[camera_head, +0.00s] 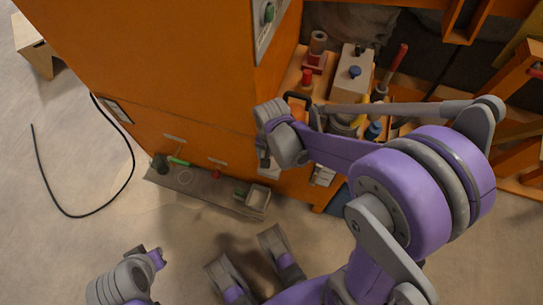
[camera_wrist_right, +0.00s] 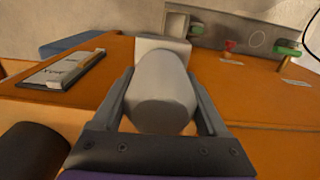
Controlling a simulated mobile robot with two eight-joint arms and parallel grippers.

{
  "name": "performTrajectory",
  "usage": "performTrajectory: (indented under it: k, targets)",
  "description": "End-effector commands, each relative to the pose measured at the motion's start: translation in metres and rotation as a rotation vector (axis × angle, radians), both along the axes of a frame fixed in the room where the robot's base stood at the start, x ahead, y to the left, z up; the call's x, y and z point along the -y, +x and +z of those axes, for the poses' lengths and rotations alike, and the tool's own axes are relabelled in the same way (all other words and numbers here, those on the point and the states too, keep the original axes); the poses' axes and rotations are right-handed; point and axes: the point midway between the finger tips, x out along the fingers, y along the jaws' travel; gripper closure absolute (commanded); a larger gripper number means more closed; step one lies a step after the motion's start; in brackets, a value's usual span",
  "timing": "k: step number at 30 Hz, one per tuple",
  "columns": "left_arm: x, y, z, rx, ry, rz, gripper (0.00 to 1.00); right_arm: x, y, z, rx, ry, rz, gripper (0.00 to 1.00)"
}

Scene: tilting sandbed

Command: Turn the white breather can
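In the right wrist view the white breather can (camera_wrist_right: 160,95) is a pale grey-white cylinder with a rounded near end. It projects from a white block on an orange surface. My right gripper (camera_wrist_right: 161,72) has one finger along each side of the can, and both look pressed against it. In the head view my right gripper (camera_head: 264,153) is at the orange cabinet's edge, and my wrist hides most of the can. My left gripper (camera_head: 148,255) is low at the left, over bare floor and away from the can. Its finger gap is not clear.
The orange cabinet (camera_head: 160,60) fills the upper left. A grey tray (camera_head: 205,192) with small parts runs along its lower edge. A shelf at right holds a white box (camera_head: 354,75) and several tools. A black cable (camera_head: 70,214) lies on open floor at left.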

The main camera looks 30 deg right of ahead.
Motion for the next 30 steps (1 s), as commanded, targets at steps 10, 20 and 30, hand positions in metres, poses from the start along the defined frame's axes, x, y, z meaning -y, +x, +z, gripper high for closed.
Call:
performTrajectory:
  k: [10, 20, 30]
  targets:
    - [0.0, 0.0, 0.0001, 0.0, 0.0, 0.0, 1.0, 0.0001, 0.0001, 0.0002, 0.0, 0.0, 0.003, 0.79]
    - [0.0, -0.0004, 0.0028, 0.001, 0.0, 0.0, 1.0, -0.0001, 0.0004, 0.0006, 0.0, 0.0, 0.116, 0.79]
    - [0.0, -0.0009, 0.0069, 0.002, 0.0, 0.0, 1.0, -0.0003, 0.0004, 0.0007, 0.0, 0.0, 0.354, 0.79]
